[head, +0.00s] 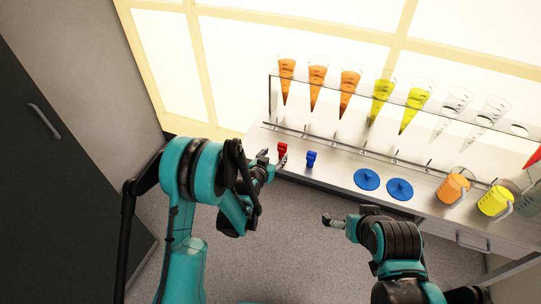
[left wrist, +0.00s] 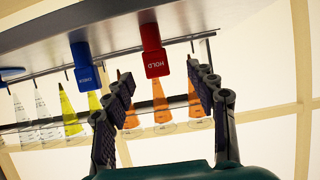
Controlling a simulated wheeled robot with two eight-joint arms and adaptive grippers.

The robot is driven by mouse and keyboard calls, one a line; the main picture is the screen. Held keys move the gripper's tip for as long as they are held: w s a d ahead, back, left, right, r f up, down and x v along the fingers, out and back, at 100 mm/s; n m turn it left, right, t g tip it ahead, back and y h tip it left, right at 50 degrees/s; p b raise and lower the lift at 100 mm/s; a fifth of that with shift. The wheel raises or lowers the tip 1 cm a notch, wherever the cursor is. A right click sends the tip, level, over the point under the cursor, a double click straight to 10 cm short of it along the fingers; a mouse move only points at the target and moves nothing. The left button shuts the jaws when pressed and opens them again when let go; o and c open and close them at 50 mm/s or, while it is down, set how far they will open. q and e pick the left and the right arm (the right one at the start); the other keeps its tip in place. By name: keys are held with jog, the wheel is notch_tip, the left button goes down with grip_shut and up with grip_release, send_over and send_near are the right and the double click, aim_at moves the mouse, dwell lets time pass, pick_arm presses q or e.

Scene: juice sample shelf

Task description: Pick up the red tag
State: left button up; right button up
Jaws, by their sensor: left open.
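The red tag (head: 282,149) is at the left end of the steel counter, by the front edge. In the left wrist view, which looks upside down, the red tag (left wrist: 153,52) reads "HOLD". My left gripper (head: 274,161) is at the counter edge close to the red tag. Its open fingers (left wrist: 159,72) stand on either side of the tag's place in the picture, with nothing held; I see no contact. My right gripper (head: 333,221) is away from the counter, over the floor, and its finger gap is too small to judge.
A blue tag (head: 311,158) reading "CHECK" stands just right of the red one. Two blue discs (head: 367,179) lie farther right. Orange (head: 453,187) and yellow (head: 494,201) jugs stand at the right. A rack (head: 335,82) of cones with orange, yellow and clear contents stands behind.

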aim_at(281, 150)
pick_arm(q)
jog(key=x, duration=0.2)
jog(key=b+x, duration=0.1)
jog(key=x, duration=0.2)
jog(key=b+x, duration=0.1)
jog(key=x, duration=0.1)
jog(key=shift+d+f, duration=0.15)
jog(key=shift+d, duration=0.2)
jog(key=shift+w+d, duration=0.1)
jog(key=shift+w, duration=0.25)
jog(key=shift+c, duration=0.3)
jog(key=c, duration=1.1)
